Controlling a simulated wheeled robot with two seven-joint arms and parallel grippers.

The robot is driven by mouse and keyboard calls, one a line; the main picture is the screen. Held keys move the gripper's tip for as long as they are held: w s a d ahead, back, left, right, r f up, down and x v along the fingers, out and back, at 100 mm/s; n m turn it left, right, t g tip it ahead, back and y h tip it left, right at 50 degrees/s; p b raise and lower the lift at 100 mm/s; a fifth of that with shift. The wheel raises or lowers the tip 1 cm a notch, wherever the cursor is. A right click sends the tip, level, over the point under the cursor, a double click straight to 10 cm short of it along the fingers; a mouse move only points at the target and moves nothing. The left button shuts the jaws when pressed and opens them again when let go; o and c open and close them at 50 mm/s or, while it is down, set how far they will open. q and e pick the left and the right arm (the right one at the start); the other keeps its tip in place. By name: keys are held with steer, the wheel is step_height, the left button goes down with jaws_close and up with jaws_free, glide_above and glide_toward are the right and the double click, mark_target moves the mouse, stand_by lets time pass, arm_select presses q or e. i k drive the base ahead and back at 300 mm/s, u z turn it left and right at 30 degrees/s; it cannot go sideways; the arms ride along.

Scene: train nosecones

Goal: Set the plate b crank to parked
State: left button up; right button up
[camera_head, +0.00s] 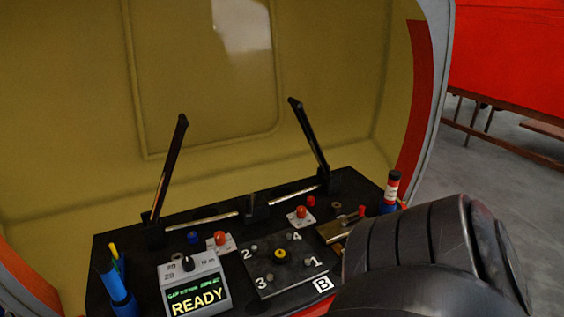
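A dark square plate (264,279) with a yellow centre and positions numbered 1 to 4 lies on the black console top. A "B" label (322,284) sits at its lower right corner. Two long black levers stand tilted behind it, a left one (168,172) and a right one (311,137). Each rises from a black mount beside a bare metal rod. No part is marked as a crank, so I cannot tell which one it is. Neither gripper is in view. A dark rounded link, apparently of my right arm, fills the lower right and hides the console's right front.
A grey box (195,287) reading "READY" with a black knob stands left of the plate. A blue holder (118,290) is at far left. A red and white tube (392,188) and a brass block (338,231) are at right. A curved yellowish shell closes the back.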

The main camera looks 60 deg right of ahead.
mark_target(249, 199)
steer(key=z, duration=3)
steer(key=i, duration=0.1)
steer(key=u, duration=1.9)
